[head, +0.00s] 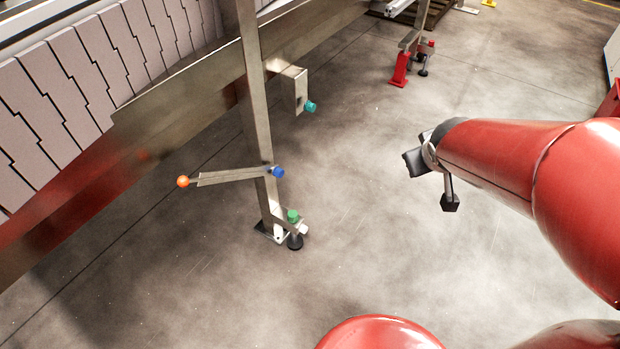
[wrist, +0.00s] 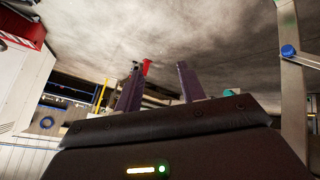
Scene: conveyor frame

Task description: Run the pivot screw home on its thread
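A blue knob-headed screw (head: 277,172) sits where a flat metal lever (head: 230,176) meets the upright conveyor leg (head: 256,110); I take it for the pivot screw. The lever points left, nearly level, with an orange ball (head: 183,181) at its end. How deep the screw sits in its thread cannot be told. The blue head also shows at the right of the wrist view (wrist: 288,51). My gripper (head: 432,182) is right of the leg, well apart from the screw. In the wrist view its two dark fingers (wrist: 158,82) stand apart with nothing between them.
A teal knob (head: 310,107) sits on a bracket above the screw, and a green knob (head: 293,216) by the leg's foot. The conveyor side (head: 190,100) runs along the left. A red clamp-like part (head: 399,70) stands farther back. Floor between gripper and leg is clear.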

